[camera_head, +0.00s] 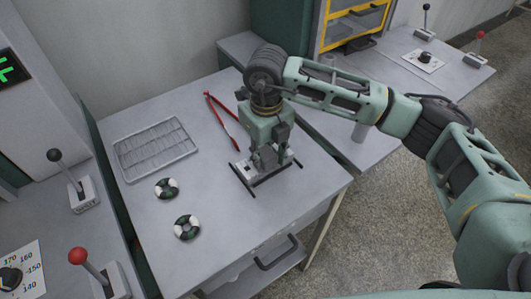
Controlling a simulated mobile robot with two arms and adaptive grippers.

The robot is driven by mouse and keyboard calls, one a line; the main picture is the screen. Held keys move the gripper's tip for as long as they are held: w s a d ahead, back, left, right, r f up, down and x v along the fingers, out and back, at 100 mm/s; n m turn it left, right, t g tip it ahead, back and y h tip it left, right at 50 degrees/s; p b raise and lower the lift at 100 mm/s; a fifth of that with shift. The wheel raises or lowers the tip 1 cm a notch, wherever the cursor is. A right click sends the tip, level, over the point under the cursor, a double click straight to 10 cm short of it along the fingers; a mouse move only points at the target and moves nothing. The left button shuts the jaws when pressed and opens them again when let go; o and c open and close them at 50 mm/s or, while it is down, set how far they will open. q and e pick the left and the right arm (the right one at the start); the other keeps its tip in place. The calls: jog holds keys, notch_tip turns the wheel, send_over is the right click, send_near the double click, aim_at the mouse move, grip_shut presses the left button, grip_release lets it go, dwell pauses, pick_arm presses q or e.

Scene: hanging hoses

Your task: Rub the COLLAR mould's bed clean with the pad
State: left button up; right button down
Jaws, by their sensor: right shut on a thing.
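The COLLAR mould (247,179) looks like a low metal plate with dark bars along its sides. It lies on the grey table near its right part. My right gripper (267,163) points down right over the mould's bed, its fingers shut. The pad is in its grip but is mostly hidden by the fingers, and I cannot tell whether it touches the bed. The gripper also covers much of the bed. My left gripper is out of view.
Red-handled tongs (221,119) lie just behind and left of the mould. A wire rack (154,149) and two black-and-white rings (166,189) (187,227) lie to the left. The table's front is clear.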

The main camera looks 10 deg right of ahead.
notch_tip(320, 180, up, 8)
jog(key=p, duration=0.3)
jog(key=shift+f, duration=0.25)
jog(key=shift+f, duration=0.1)
dwell(0.4)
